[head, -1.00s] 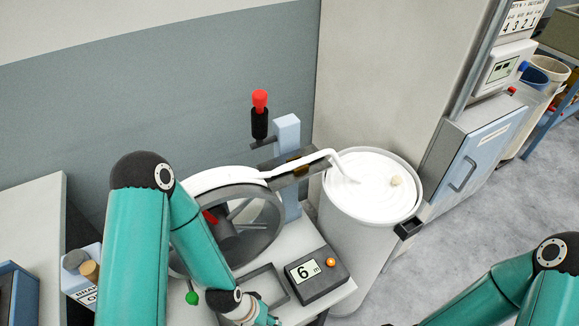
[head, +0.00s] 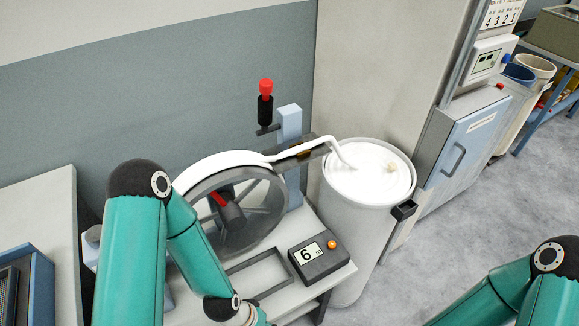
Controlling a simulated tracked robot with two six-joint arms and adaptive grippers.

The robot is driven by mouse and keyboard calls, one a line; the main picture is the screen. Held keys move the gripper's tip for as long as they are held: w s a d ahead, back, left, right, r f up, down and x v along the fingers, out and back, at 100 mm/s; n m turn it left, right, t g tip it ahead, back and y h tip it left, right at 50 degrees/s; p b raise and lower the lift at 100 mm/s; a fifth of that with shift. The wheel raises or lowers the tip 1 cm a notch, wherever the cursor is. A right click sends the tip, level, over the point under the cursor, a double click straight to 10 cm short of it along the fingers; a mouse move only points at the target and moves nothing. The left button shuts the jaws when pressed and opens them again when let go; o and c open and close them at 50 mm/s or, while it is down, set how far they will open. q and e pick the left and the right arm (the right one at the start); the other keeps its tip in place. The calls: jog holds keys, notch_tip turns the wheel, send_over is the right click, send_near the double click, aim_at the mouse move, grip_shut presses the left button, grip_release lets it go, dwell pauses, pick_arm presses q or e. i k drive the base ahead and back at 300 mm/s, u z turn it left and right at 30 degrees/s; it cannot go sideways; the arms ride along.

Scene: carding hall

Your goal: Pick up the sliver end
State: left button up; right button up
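The white sliver (head: 339,150) rises from the coiled white sliver in the tall can (head: 348,245), passes over a dark arm on the pale blue post (head: 290,125) and runs onto the rim of the grey wheel (head: 270,220). I cannot make out a free sliver end. A small cream lump (head: 391,168) lies on the coils. My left arm stands in front of the wheel's left side, and its gripper is below the bottom edge of the head view. My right arm is at the lower right, and its gripper is also out of the picture.
A small box with a display reading 6 (head: 313,258) and an orange button sits beside the wheel. A red-topped black handle (head: 265,103) stands behind it. A light-blue cabinet (head: 461,150) is right of the can. Grey floor (head: 440,245) is clear at right.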

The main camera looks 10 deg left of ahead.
aim_at(294, 151)
jog(key=u, duration=0.3)
jog(key=k, duration=0.25)
jog(key=u, duration=0.15)
jog(key=i, duration=0.2)
jog(key=u, duration=2.35)
jog(key=k, duration=1.8)
jog(key=z, duration=0.9)
jog(key=i, duration=1)
